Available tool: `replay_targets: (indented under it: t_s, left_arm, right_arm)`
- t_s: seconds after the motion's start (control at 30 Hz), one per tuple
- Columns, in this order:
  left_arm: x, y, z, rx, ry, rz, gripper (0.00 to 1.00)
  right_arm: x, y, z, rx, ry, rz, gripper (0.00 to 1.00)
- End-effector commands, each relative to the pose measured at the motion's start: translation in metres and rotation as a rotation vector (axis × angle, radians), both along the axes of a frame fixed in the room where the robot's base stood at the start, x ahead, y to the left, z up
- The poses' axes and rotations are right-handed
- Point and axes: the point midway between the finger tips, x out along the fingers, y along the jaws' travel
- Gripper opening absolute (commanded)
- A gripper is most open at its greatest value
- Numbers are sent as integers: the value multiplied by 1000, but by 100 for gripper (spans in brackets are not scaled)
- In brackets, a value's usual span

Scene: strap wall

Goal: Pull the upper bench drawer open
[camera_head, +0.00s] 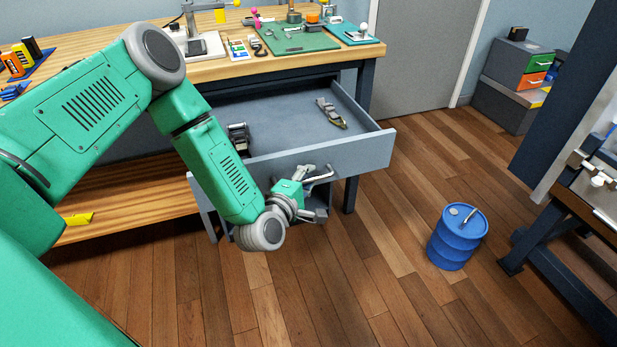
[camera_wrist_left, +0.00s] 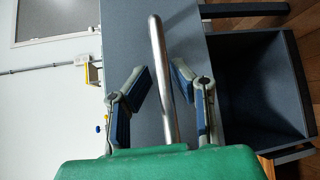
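The upper bench drawer (camera_head: 370,148) stands pulled out from under the wooden workbench, its grey inside showing. Its bar handle (camera_head: 318,176) is on the drawer's front face; in the left wrist view the metal handle (camera_wrist_left: 162,75) runs up the picture along the grey drawer front (camera_wrist_left: 190,25). My left gripper (camera_head: 308,178) is at the handle. In the wrist view the two fingers of my left gripper (camera_wrist_left: 162,75) are spread on either side of the handle, with gaps between them and the bar. My right gripper is not in view.
In the drawer lie a strap-like item (camera_head: 331,113) and a dark item (camera_head: 238,137). Below it is a dark open box (camera_wrist_left: 262,85). A blue drum (camera_head: 456,238) stands on the floor to the right. Another bench (camera_head: 565,215) is at the right edge. Floor between is clear.

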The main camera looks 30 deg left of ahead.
Motion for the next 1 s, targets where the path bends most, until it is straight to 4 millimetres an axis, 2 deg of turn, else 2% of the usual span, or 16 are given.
replay_targets:
  t_s: [0.3,0.43,0.57,0.8,1.0]
  left_arm:
    - [-1,1,-2,5,7,3,31]
    - [-10,0,-2,6,10,2,31]
    - [-32,0,0,3,12,3,31]
    - [-83,-1,6,-2,12,2,31]
    - [-110,-1,10,-2,9,4,31]
  right_arm:
    - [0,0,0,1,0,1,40]
    - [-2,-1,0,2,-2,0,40]
    - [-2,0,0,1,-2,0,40]
    - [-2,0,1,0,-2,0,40]
    - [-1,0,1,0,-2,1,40]
